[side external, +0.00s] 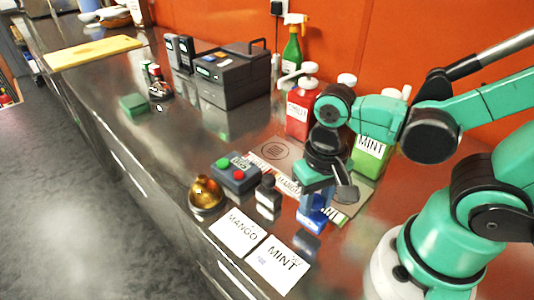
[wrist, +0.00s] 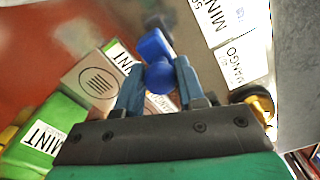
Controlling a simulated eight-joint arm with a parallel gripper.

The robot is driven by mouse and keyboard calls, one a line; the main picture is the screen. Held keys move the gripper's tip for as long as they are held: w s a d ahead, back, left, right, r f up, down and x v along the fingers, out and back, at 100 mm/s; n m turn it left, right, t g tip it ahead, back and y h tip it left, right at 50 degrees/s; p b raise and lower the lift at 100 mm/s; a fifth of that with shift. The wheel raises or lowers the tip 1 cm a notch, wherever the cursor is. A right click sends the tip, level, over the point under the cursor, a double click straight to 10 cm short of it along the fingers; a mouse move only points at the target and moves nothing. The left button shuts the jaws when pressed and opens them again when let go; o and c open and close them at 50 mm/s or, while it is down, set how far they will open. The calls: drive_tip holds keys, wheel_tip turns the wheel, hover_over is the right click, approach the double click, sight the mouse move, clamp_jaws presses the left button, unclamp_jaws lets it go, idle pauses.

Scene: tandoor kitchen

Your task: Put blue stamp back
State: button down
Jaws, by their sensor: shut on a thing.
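My gripper (side external: 318,194) is shut on the blue stamp (side external: 312,216), low over the dark counter beside the white cards. In the wrist view the stamp (wrist: 154,46) shows between the two blue fingers, its round knob towards the camera. I cannot tell whether its base touches the counter. A black stamp (side external: 267,193) stands on the counter to the left of the blue one. The stamp's underside is hidden.
MANGO (side external: 238,233) and MINT (side external: 278,264) cards lie in front. A button box (side external: 236,174) and brass bell (side external: 206,193) stand left. A brown pouch (side external: 277,151), red bottle (side external: 298,115) and green bottle (side external: 370,158) are behind.

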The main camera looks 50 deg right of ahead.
sight(318, 199)
drive_tip(key=shift+f, duration=0.95)
drive_tip(key=c, duration=0.5)
unclamp_jaws()
drive_tip(key=shift+f, duration=0.1)
drive_tip(key=shift+c, duration=0.2)
wheel_tip(318, 199, up, 12)
drive_tip(key=shift+f, duration=0.1)
drive_tip(key=w+d+f+n+t, duration=0.2)
drive_tip(key=w+d+n+t, duration=0.2)
drive_tip(key=w+t, duration=0.3)
drive_tip(key=shift+w+d+n, duration=0.2)
drive_tip(key=shift+w+n, duration=0.1)
drive_tip(key=shift+w, duration=0.2)
drive_tip(key=shift+f, duration=0.1)
